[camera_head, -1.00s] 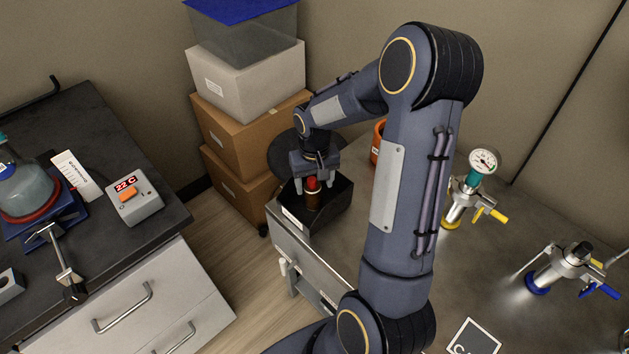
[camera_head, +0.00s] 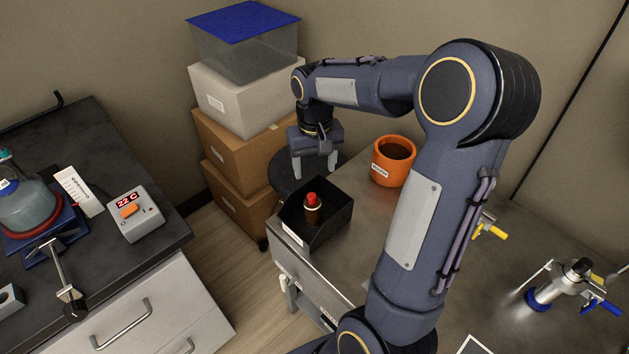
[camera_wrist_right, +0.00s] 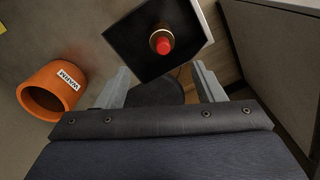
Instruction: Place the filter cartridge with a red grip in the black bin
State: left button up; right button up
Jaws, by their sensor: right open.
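The filter cartridge with a red grip (camera_head: 312,204) stands upright inside the black bin (camera_head: 332,225), which sits near the left end of the grey bench. In the right wrist view the red grip (camera_wrist_right: 162,44) shows inside the dark bin (camera_wrist_right: 128,37), ahead of the fingers. My right gripper (camera_head: 315,172) is open and empty, above and behind the bin, apart from the cartridge. Its two fingers also show spread in the right wrist view (camera_wrist_right: 161,88). My left gripper is not in view.
An orange pot (camera_head: 385,172) with a label stands behind the bin to the right. Stacked boxes (camera_head: 240,150) rise at the back left. A metal fitting with blue handles (camera_head: 562,285) stands at the right. A dark counter (camera_head: 95,140) is at the left.

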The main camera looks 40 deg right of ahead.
jog(key=s+a+r+n+t+y, duration=0.2)
jog(key=s+a+t, duration=0.3)
jog(key=s+a, duration=1)
jog(key=s+r+y, duration=0.1)
jog(key=s, duration=0.2)
jog(key=shift+a+r+n+t+y, duration=0.15)
jog(key=shift+r+n+t+y, duration=0.15)
jog(key=shift+r+n+y, duration=0.1)
